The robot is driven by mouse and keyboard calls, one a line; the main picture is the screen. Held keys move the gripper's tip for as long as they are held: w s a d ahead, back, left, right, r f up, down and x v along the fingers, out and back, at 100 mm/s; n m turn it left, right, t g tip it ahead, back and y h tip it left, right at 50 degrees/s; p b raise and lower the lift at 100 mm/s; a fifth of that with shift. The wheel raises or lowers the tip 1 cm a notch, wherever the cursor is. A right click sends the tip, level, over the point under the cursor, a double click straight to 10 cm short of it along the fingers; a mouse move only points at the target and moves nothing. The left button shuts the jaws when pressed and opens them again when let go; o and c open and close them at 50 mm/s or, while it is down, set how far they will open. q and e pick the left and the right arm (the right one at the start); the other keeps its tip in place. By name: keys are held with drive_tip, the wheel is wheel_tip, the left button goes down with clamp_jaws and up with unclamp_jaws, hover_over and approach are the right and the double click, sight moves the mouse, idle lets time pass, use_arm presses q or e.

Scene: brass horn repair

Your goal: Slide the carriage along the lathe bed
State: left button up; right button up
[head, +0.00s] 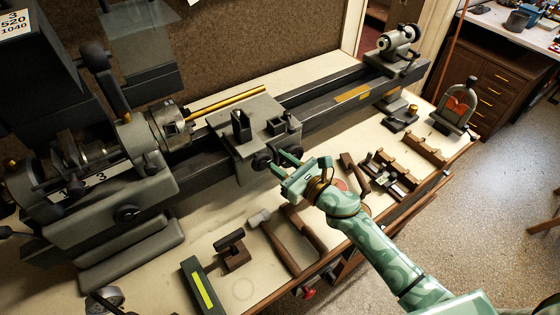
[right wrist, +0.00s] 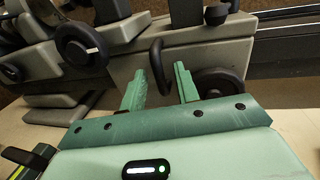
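The lathe carriage (head: 226,150) is a grey block with a tool post, sitting across the dark lathe bed (head: 320,112), right of the chuck. Dark round handwheels (head: 262,160) are on its front. My right gripper (head: 283,162) is at the carriage's front, by these handwheels. In the right wrist view its green fingers (right wrist: 159,72) are apart. A dark curved handle (right wrist: 157,55) shows between and beyond the fingertips, and a black handwheel (right wrist: 218,83) is just right of them. I cannot tell whether the fingers touch either. My left gripper is not in view.
The chuck (head: 172,126) holds a brass rod (head: 228,103) that reaches over the carriage. The tailstock (head: 398,50) is at the bed's far right, with bare bed between. A hammer (head: 272,240), a wooden rack (head: 392,172) and other tools lie on the bench in front.

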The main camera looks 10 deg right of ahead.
clamp_jaws()
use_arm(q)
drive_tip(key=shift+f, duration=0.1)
use_arm(e)
drive_tip(key=shift+d, duration=0.15)
